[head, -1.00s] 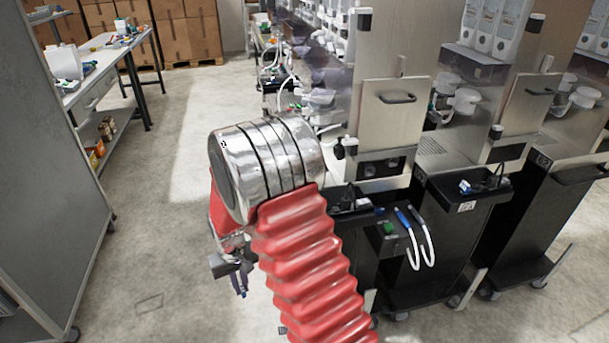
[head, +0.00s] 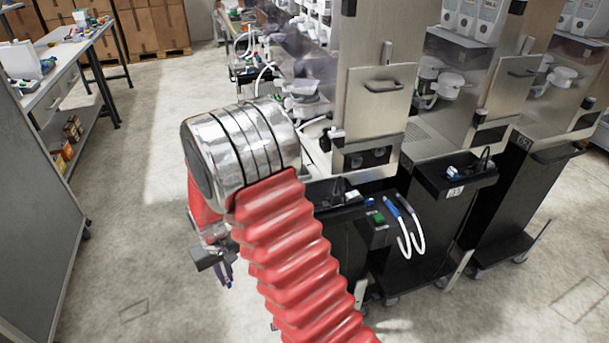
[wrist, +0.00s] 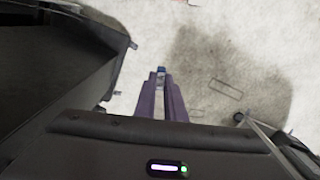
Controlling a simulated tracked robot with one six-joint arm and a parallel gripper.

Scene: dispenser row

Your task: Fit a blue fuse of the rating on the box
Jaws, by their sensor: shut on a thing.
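My gripper (wrist: 162,100) shows in the wrist view with its two purple fingers close together. They are shut on a small blue piece, seemingly the blue fuse (wrist: 161,70), at their tips. The floor lies beyond it. In the head view my gripper (head: 226,272) hangs low, left of the dispenser row, largely behind my own arm; the fuse cannot be made out there. A black box with a green part (head: 377,218) is on the nearest dispenser's front, right of my arm. I cannot read any rating on it.
Blue-ended white cables (head: 392,207) hang beside the box. A black shelf with a white label (head: 455,191) juts from the neighbouring dispenser. The floor between is clear.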

